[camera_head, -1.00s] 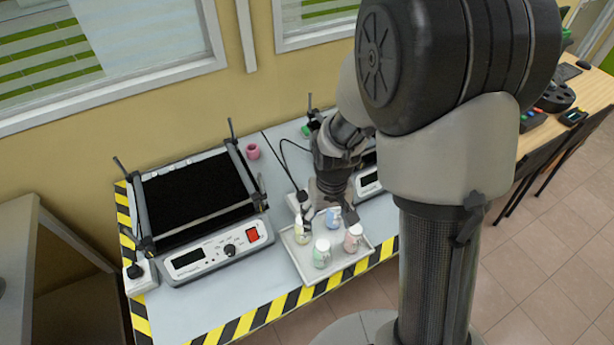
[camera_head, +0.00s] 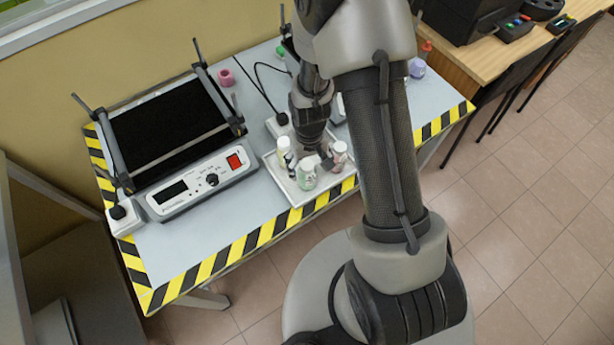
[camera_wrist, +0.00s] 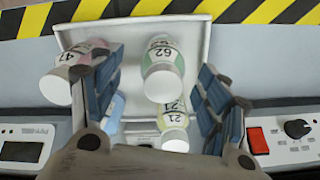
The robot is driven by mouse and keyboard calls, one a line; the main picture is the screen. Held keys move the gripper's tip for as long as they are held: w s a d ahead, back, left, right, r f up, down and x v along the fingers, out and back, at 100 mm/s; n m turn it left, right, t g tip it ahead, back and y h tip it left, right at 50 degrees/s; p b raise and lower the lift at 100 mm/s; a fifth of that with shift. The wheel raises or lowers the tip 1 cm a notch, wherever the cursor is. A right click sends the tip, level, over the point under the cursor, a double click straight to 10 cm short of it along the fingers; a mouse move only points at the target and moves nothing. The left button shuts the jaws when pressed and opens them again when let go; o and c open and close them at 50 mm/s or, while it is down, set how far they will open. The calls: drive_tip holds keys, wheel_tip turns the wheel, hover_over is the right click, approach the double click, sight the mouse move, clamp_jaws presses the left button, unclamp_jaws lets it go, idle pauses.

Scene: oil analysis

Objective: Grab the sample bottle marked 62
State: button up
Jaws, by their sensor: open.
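The bottle marked 62 (camera_wrist: 163,72) has a white cap and a green label. It shows upper middle in the wrist view, and as the front green bottle (camera_head: 306,176) in the head view. My gripper (camera_wrist: 158,82) is open, its fingers to either side of this bottle in the picture, with nothing held. Whether a finger touches it I cannot tell. A pink bottle marked 42 or similar (camera_wrist: 68,78) is by the left finger. A yellow bottle marked 21 (camera_wrist: 173,128) is below. A blue bottle (camera_wrist: 112,112) is partly hidden by the left finger.
The bottles stand in a pale tray (camera_wrist: 205,35) near the table's striped front edge (camera_head: 262,236). A hotplate-like device (camera_head: 200,183) with a red switch is at left. A pink ring (camera_head: 226,77) and cables lie behind. The table front left is clear.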

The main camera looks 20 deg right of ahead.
drive_tip(key=f+b, duration=0.1)
drive_tip(key=f, duration=0.1)
drive_tip(key=f+b, duration=0.1)
drive_tip(key=f, duration=0.2)
drive_tip(key=shift+w+a, duration=0.15)
drive_tip(key=shift+a, duration=0.05)
drive_tip(key=shift+c, duration=0.5)
drive_tip(key=c, duration=1.2)
drive_tip(key=shift+r, duration=0.1)
